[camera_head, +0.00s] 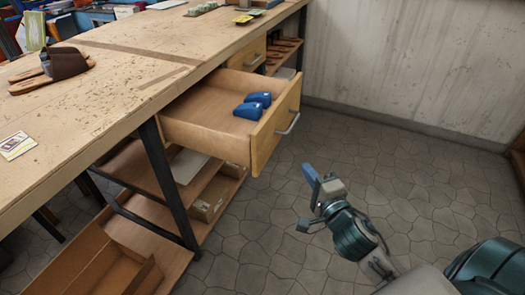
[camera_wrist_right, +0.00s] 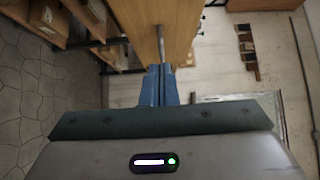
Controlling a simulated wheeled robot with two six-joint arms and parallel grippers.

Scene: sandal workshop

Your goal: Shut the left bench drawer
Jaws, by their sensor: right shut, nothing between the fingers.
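The left bench drawer (camera_head: 205,128) is pulled well out from under the bench top, with its pale wood front (camera_head: 268,140) facing right. A metal bar handle (camera_head: 289,123) is on that front. Two blue objects (camera_head: 252,106) lie inside the drawer. My right gripper (camera_head: 309,172) is in front of the drawer, a little below the handle in the head view, with its blue fingers shut and empty. In the right wrist view, the fingertips (camera_wrist_right: 158,70) point at the wood front (camera_wrist_right: 178,30) and the handle (camera_wrist_right: 161,45); I cannot tell whether they touch. My left gripper is not in view.
The workbench (camera_head: 110,85) carries a brown sandal (camera_head: 65,65) and cards (camera_head: 16,145). A second drawer (camera_head: 247,56) behind looks shut. A dark bench leg (camera_head: 170,180) and lower shelves stand below. The stone floor (camera_head: 415,185) to the right is clear.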

